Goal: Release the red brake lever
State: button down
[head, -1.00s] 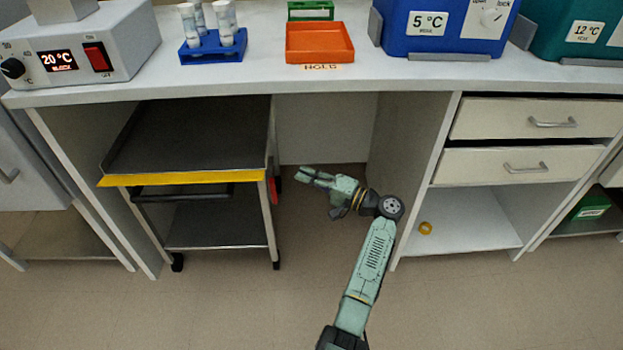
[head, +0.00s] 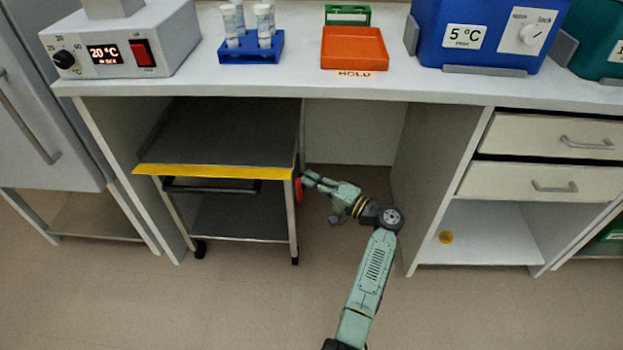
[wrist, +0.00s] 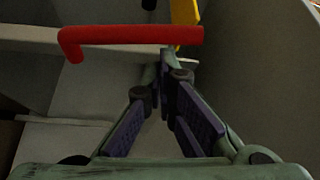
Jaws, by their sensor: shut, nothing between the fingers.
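The red brake lever (head: 298,190) is on the right side of the cart (head: 215,171), which stands under the bench. In the wrist view the lever (wrist: 135,35) is a red bar with a bent left end, lying across the picture just beyond the fingertips. My gripper (head: 307,179) is shut and empty, right of the lever with its tips close to it. In the wrist view the fingers (wrist: 165,65) converge just below the bar. I cannot tell whether they touch it.
The bench top (head: 300,86) overhangs the cart and my gripper. A cabinet side panel (head: 435,180) stands right of my arm. The cart has a yellow front edge (head: 190,171) and a black handle (head: 212,187). Floor (head: 270,310) in front is clear.

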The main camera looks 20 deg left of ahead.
jog(key=shift+f, duration=0.1)
jog(key=shift+s+f+n+b, duration=0.1)
jog(key=shift+s+n+b, duration=0.2)
jog(key=shift+b, duration=0.65)
